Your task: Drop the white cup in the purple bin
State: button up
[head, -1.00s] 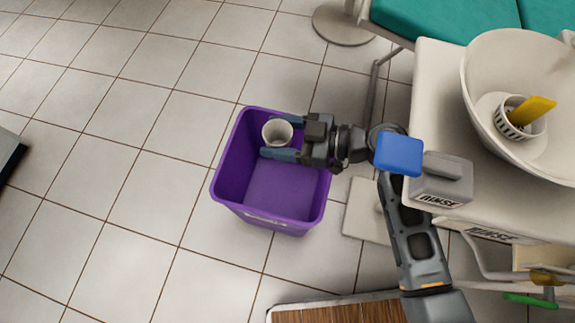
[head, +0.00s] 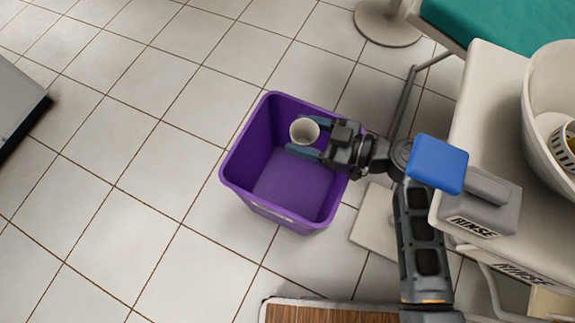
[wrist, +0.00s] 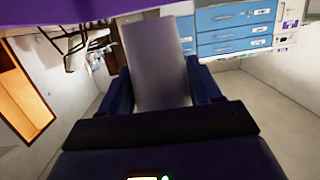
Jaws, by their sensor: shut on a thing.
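The white cup (head: 304,131) is between the fingers of my gripper (head: 310,138), which is shut on it. In the head view the cup and fingers appear over the upper part of the purple bin (head: 290,221). The bin stands on the tiled floor with its mouth facing up. In the wrist view the cup (wrist: 158,62) fills the space between my two fingers (wrist: 160,90). A purple edge of the bin (wrist: 150,8) shows at the top of that view. I cannot tell exactly how deep the cup is in the bin.
A white counter (head: 486,85) with a large white basin (head: 550,95) and a grey block marked RINSE (head: 480,204) stands at the right. A teal dental chair (head: 500,25) is at the top right. Open tiled floor lies left of the bin.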

jog(key=o, duration=1.1)
jog(key=p+v, duration=0.1)
jog(key=v, duration=0.6)
jog(key=shift+s+d+r, duration=0.1)
jog(key=shift+d, duration=0.3)
jog(key=shift+s, duration=0.1)
